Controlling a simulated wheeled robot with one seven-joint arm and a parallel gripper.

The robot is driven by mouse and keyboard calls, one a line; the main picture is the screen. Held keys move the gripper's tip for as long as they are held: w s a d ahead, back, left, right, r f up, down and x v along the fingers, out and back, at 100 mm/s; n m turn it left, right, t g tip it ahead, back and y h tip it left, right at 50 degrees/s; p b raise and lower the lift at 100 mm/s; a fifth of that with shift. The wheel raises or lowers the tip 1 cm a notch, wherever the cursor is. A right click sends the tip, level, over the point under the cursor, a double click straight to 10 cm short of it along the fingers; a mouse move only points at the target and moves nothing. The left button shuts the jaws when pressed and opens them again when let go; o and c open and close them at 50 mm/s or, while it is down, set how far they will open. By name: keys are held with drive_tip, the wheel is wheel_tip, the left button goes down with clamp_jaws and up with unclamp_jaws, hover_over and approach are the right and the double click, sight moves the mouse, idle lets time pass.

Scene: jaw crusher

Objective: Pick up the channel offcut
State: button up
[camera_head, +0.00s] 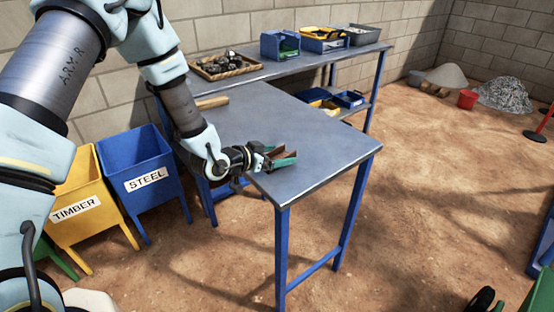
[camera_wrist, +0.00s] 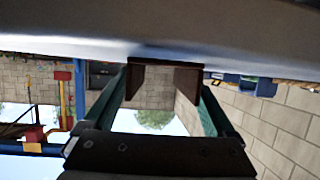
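The channel offcut (camera_head: 286,153) is a short, rust-brown U-shaped piece at the near left edge of the grey-topped table (camera_head: 315,145). My gripper (camera_head: 281,158) reaches in from the left, with one green finger on each side of the offcut. In the wrist view the offcut (camera_wrist: 188,79) sits between my fingertips (camera_wrist: 165,80), and its two walls lie against both fingers with no clear gap. The tabletop edge shows right beside it there. I cannot tell if the offcut rests on the table or is slightly above it.
A wooden piece (camera_head: 212,103) lies on the table's left side. The back bench holds a wicker tray (camera_head: 226,72) and several bins. A blue STEEL bin (camera_head: 149,181) and a yellow TIMBER bin (camera_head: 78,216) stand left. The table's right half is clear.

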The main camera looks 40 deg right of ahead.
clamp_jaws()
idle(0.5)
